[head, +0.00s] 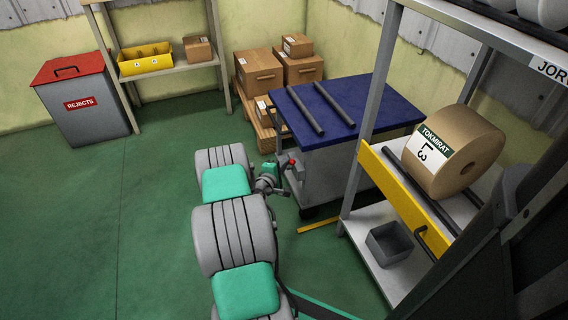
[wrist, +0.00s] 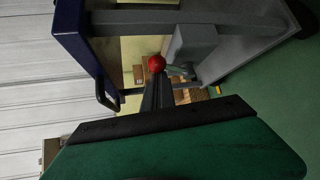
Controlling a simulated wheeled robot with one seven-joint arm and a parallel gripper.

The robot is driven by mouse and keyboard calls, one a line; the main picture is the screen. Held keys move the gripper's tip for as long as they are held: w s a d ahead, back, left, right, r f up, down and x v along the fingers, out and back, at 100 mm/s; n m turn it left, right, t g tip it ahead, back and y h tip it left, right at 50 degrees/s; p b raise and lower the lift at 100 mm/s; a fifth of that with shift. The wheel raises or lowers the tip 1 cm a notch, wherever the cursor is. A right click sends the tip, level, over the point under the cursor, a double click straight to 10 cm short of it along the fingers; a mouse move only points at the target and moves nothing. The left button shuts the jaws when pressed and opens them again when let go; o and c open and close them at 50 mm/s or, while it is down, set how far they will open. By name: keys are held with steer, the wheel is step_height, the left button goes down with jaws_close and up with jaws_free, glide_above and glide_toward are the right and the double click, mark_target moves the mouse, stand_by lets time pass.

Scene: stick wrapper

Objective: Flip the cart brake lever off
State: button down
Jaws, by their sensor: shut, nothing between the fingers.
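The cart (head: 385,108) has a blue top and a grey body, and stands right of my arm in the head view. The brake lever's red ball knob (head: 291,162) shows at the cart's near left side, and in the wrist view (wrist: 156,63) it is just beyond my fingers. My gripper (head: 282,174) is small and partly hidden by my arm in the head view. In the wrist view my gripper (wrist: 157,82) is shut and empty, its dark fingers pointing at the knob. I cannot tell whether they touch it. The lever's shaft is mostly hidden.
Two dark rods (head: 305,110) lie on the cart top. A rack with a yellow beam (head: 410,200) and a large brown roll (head: 453,150) stands close at the right. Boxes (head: 259,72) sit behind the cart. Green floor at the left is clear up to the rejects bin (head: 85,115).

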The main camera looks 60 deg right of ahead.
steer(key=shift+s, duration=0.1)
steer(key=w+a+f+p, duration=0.1)
steer(key=w+a, duration=0.2)
steer(key=a, duration=0.5)
steer(key=shift+w+a+f+p, duration=0.2)
steer(key=shift+w+a+p, duration=0.15)
steer(key=shift+w, duration=0.05)
